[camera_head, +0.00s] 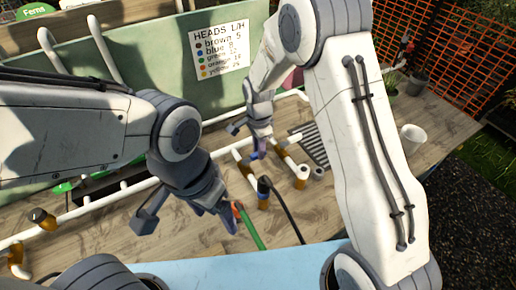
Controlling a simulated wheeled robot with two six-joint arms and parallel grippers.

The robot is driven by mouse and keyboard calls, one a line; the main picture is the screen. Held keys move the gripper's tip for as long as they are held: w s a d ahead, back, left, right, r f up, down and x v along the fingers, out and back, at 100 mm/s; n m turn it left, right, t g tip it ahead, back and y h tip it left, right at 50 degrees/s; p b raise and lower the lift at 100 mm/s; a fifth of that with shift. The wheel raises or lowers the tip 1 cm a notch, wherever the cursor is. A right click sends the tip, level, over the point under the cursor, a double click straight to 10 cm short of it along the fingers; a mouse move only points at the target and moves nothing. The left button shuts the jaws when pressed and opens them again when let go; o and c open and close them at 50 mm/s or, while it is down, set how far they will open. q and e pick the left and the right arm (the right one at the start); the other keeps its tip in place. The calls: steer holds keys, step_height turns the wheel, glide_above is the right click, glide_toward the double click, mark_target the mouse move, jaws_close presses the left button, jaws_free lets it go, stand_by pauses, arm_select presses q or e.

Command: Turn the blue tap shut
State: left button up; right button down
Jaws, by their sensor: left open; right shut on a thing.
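My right gripper (256,142) reaches down to the white pipework near the middle of the bench. It is shut on a small blue part, which looks like the handle of the blue tap (260,149); the fingers and wrist hide much of it. My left gripper (187,222) is open and empty above the bench, left of that fitting. One of its fingers is close to the orange end of a green tube (250,228); I cannot tell if they touch.
White pipes with brass fittings (42,218) run along the wooden bench (150,257). A green board with a "HEADS L/H" sign (222,50) stands behind. A dark grate (310,145) and a white cup (412,138) are to the right. My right arm covers part of the bench.

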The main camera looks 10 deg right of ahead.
steer(key=shift+w+r, duration=0.1)
stand_by(0.3)
steer(key=c, duration=0.8)
jaws_free()
steer(key=shift+o, duration=0.2)
step_height(320, 180, up, 10)
steer(key=b, duration=0.2)
steer(key=shift+r, duration=0.2)
steer(key=s+a+r+n, duration=0.1)
steer(key=s+r+n, duration=0.1)
steer(key=s+n, duration=0.8)
steer(key=s+a+r+n+y, duration=0.1)
steer(key=s+r+n, duration=0.1)
steer(key=s+n, duration=0.9)
steer(key=s, duration=0.7)
